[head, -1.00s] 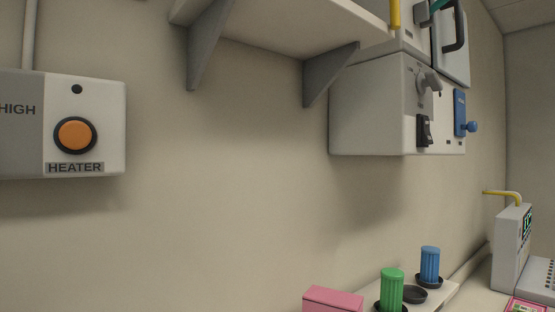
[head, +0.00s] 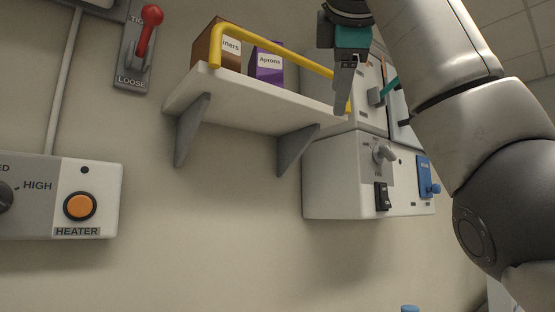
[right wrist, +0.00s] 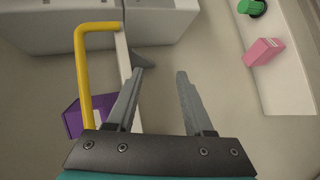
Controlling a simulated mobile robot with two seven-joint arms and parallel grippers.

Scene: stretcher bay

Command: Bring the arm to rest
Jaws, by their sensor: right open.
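My right arm (head: 485,110) comes in from the right in the head view, raised high. Its right gripper (head: 345,105) points down in front of the right end of the wall shelf (head: 250,110) and near the yellow rail (head: 275,52). In the right wrist view the right gripper (right wrist: 160,74) has its fingers apart with nothing between them. The yellow rail (right wrist: 83,85) and a purple box (right wrist: 72,119) are beside the left finger there. My left gripper is in neither view.
A grey-white cabinet (head: 340,190) with switches hangs below and right of the shelf. A heater panel (head: 105,180) and a red lever (head: 148,30) are on the left wall. In the wrist view, a pink box (right wrist: 263,51) and a green container (right wrist: 252,7) stand lower down. Bare wall lies below the shelf.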

